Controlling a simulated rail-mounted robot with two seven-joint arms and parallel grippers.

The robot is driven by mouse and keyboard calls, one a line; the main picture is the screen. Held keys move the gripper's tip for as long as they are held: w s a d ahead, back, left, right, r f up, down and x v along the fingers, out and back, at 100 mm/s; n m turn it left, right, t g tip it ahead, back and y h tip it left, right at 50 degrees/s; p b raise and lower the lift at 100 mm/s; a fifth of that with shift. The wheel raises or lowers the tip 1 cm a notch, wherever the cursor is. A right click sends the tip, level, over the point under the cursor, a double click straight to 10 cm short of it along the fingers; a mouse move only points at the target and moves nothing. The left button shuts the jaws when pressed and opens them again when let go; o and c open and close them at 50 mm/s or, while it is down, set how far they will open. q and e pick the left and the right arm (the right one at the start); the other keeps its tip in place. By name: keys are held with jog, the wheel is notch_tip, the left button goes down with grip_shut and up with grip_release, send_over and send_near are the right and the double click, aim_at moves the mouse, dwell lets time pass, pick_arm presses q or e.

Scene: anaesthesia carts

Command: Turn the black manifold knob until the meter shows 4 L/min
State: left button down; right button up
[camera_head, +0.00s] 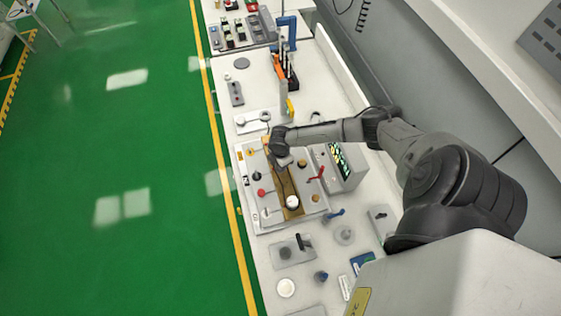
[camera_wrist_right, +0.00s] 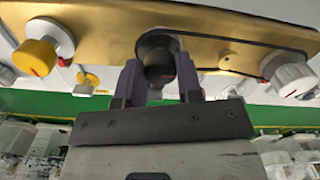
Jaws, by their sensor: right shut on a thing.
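The black manifold knob (camera_wrist_right: 156,48) sits on a brass-coloured panel (camera_wrist_right: 220,52), between a yellow knob and a white knob in the right wrist view. My right gripper (camera_wrist_right: 158,80) has one finger on each side of the black knob and is shut on it. In the head view my right gripper (camera_head: 279,152) is over the far end of the brass panel (camera_head: 285,184) and hides the knob. A meter box with a lit green display (camera_head: 342,160) stands right of the panel; its reading is too small to make out. My left gripper is not in view.
The white knob (camera_wrist_right: 289,75) and yellow knob (camera_wrist_right: 42,52) flank the gripper. A red lever (camera_head: 317,174) and a red knob (camera_head: 261,192) are on the same board. Several small fixtures cover the bench near and far. The green floor (camera_head: 110,160) at left is open.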

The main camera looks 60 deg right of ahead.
jog(key=o, duration=0.9)
jog(key=shift+r+b, duration=0.4)
jog(key=shift+r, duration=6.5)
